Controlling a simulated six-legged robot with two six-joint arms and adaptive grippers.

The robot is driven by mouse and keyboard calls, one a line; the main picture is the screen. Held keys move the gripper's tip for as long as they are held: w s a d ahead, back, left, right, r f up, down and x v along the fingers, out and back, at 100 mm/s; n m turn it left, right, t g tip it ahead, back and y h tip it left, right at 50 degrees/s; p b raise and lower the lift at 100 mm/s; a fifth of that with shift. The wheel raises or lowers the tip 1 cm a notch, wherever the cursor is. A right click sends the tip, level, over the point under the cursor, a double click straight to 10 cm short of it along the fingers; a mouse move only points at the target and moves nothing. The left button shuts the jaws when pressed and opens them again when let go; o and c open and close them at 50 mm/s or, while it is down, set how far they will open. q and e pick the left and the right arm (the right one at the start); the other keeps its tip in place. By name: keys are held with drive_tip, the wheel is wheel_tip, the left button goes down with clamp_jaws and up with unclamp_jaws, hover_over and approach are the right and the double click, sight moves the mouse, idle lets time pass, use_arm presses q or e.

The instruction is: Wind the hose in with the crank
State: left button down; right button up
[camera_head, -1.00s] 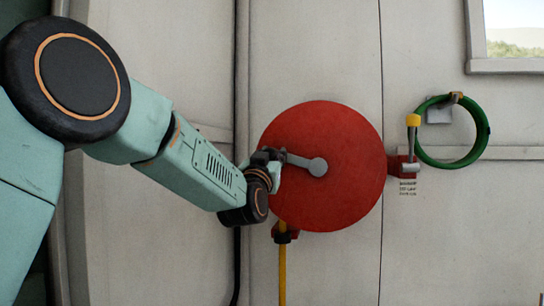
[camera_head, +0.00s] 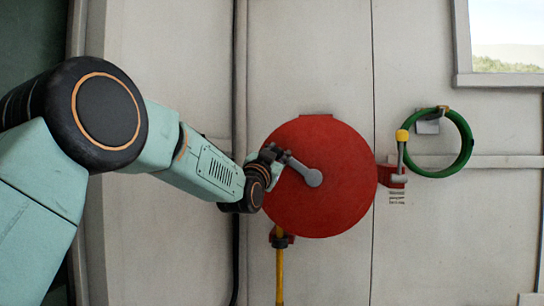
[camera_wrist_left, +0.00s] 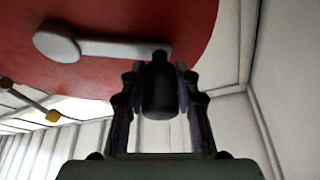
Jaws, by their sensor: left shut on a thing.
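The hose reel is a big red disc (camera_head: 325,215) on the pale wall. Its grey crank arm (camera_head: 305,172) runs from the hub up and to the left. My left gripper (camera_head: 272,154) is at the outer end of the crank, by the disc's left edge. In the left wrist view the fingers (camera_wrist_left: 160,100) are shut around the dark crank handle (camera_wrist_left: 160,88), below the grey crank arm (camera_wrist_left: 110,47). A yellow hose (camera_head: 280,270) hangs straight down from a fitting under the disc. My right gripper is not in view.
A yellow-topped lever (camera_head: 402,136) on a red bracket (camera_head: 392,175) stands right of the reel. A coiled green hose (camera_head: 467,150) hangs beyond it. A window (camera_head: 505,50) is at the upper right. A dark cable (camera_head: 236,260) runs down the wall left of the reel.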

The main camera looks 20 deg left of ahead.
use_arm(q)
drive_tip(key=d+r+m+h, duration=0.1)
drive_tip(key=m, duration=0.1)
drive_tip(key=d+r+m+g+h+p, duration=0.1)
drive_tip(key=d+r+m, duration=0.1)
drive_tip(key=m, duration=0.1)
drive_tip(key=w+d+r+m+h+p, duration=0.1)
drive_tip(key=r+m, duration=0.1)
drive_tip(key=m, duration=0.1)
drive_tip(key=shift+d, duration=0.4)
drive_tip(key=m, duration=0.1)
drive_tip(key=d+m+g, duration=0.1)
drive_tip(key=d+h+p, duration=0.1)
drive_tip(key=shift+w+r+m, duration=0.25)
drive_tip(key=shift+r+m, duration=0.05)
drive_tip(key=shift+m, duration=0.1)
drive_tip(key=shift+w+d+m+g+p, duration=0.2)
drive_tip(key=shift+d+m+g, duration=0.1)
drive_tip(key=shift+d+m, duration=0.25)
drive_tip(key=shift+w+d+m+g+p, duration=0.1)
drive_tip(key=shift+d+m+g+p, duration=0.1)
drive_tip(key=shift+d+m+g, duration=0.25)
drive_tip(key=shift+f, duration=0.1)
